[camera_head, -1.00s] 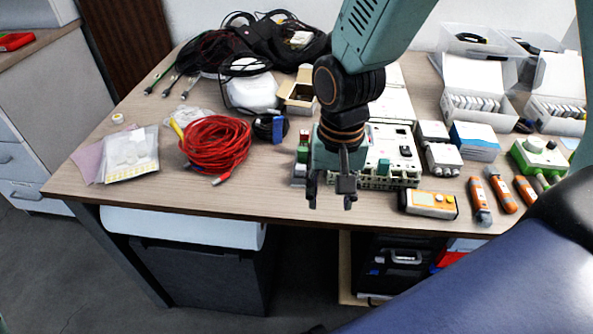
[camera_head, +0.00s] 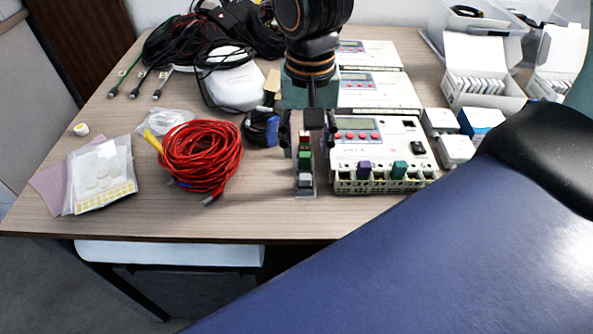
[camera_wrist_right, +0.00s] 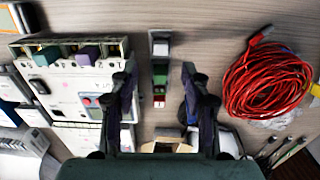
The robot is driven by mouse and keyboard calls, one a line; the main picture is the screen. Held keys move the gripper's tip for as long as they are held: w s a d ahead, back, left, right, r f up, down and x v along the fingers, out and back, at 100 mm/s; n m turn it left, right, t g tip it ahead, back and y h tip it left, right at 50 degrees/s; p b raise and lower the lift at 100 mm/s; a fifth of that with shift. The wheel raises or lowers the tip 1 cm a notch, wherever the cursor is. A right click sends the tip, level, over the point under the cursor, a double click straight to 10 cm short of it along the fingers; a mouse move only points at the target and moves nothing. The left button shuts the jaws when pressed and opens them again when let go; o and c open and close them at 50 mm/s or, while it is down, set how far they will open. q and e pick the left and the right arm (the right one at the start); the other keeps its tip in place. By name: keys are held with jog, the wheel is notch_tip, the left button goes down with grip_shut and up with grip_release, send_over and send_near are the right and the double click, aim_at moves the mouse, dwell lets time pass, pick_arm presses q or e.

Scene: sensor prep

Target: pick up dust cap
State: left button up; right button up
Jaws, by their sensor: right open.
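Which piece is the dust cap I cannot tell for sure. A narrow holder (camera_head: 305,191) on the table carries a row of small red, green and grey cap-like blocks (camera_head: 305,160). The row also shows in the right wrist view (camera_wrist_right: 160,72). A purple plug (camera_head: 364,169) and a teal plug (camera_head: 399,169) sit in the front slots of a white device (camera_head: 385,150). My right gripper (camera_head: 309,128) is open and empty over the far end of the row, its fingers spread to either side. In the wrist view, the row lies between the fingers (camera_wrist_right: 157,90). My left gripper is not in view.
A red cable coil (camera_head: 200,157) and a bag of flat parts (camera_head: 103,178) lie to the left. Black cables (camera_head: 205,45) and a white box (camera_head: 235,80) are behind. More white devices (camera_head: 380,92) stand behind the front one. Bare table lies in front of the holder.

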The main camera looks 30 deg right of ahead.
aim_at(305, 176)
jog(key=shift+w+a, duration=0.1)
jog(key=shift+w, duration=0.05)
jog(key=shift+f, duration=0.4)
jog(key=shift+s+d+f+b, duration=0.25)
jog(key=shift+f+b, duration=0.1)
jog(key=shift+f, duration=0.15)
jog(key=shift+s+d+f+b, duration=0.1)
jog(key=shift+s+f+b, duration=0.1)
jog(key=shift+f+b, duration=0.25)
jog(key=f, duration=0.1)
jog(key=f+b, duration=0.1)
jog(key=f, duration=0.1)
jog(key=f+b, duration=0.1)
jog(key=shift+w+a+f, duration=0.2)
jog(key=shift+w+a, duration=0.05)
jog(key=shift+a, duration=0.1)
jog(key=shift+d+f, duration=0.2)
jog(key=shift+f, duration=0.15)
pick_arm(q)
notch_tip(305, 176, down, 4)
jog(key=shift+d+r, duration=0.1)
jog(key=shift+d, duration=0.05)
pick_arm(e)
jog(key=shift+a+r, duration=0.1)
jog(key=shift+a, duration=0.05)
jog(key=shift+c, duration=0.2)
